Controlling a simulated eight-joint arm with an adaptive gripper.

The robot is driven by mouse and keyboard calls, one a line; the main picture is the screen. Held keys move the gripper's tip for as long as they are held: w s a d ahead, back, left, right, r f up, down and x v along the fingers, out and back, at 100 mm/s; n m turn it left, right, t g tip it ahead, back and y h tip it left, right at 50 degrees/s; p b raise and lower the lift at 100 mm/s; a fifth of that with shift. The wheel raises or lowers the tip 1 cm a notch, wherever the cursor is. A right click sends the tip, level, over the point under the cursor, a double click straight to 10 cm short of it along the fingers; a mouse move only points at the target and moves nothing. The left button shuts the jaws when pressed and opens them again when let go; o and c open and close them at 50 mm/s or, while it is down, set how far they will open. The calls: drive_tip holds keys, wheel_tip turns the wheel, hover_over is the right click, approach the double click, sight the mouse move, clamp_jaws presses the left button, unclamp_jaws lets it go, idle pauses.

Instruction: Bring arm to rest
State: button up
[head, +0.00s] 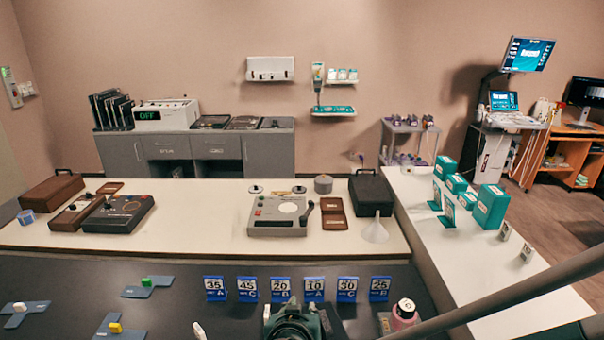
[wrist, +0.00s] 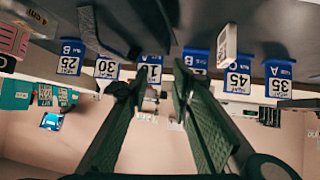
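My gripper (wrist: 160,88) shows in the wrist view as two green-padded fingers spread apart, with nothing between them. In the head view the top of my gripper (head: 292,322) is at the bottom centre, over the dark front counter (head: 230,310) and just in front of the row of blue number cards (head: 280,289). The rest of it is cut off by the frame edge. The wrist view is upside down, with the same blue cards (wrist: 237,74) along its upper part, beyond the fingertips.
A pink bottle (head: 404,312) stands right of my gripper, and a small white item (head: 198,330) is to its left. Grey stands with coloured blocks (head: 147,282) sit at left. The white table (head: 200,200) behind holds recorders and a funnel (head: 375,230). Teal boxes (head: 491,207) stand at right.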

drive_tip(key=s+d+r+g, duration=0.1)
drive_tip(key=d+r, duration=0.2)
drive_tip(key=d, duration=0.3)
drive_tip(key=s+d+r+g, duration=0.1)
drive_tip(key=d+r+g, duration=0.15)
drive_tip(key=d, duration=0.45)
drive_tip(key=s+d+r+y+p, duration=0.1)
drive_tip(key=s+d+r, duration=0.6)
drive_tip(key=s+d, duration=0.2)
drive_tip(key=shift+s, duration=0.65)
idle(0.6)
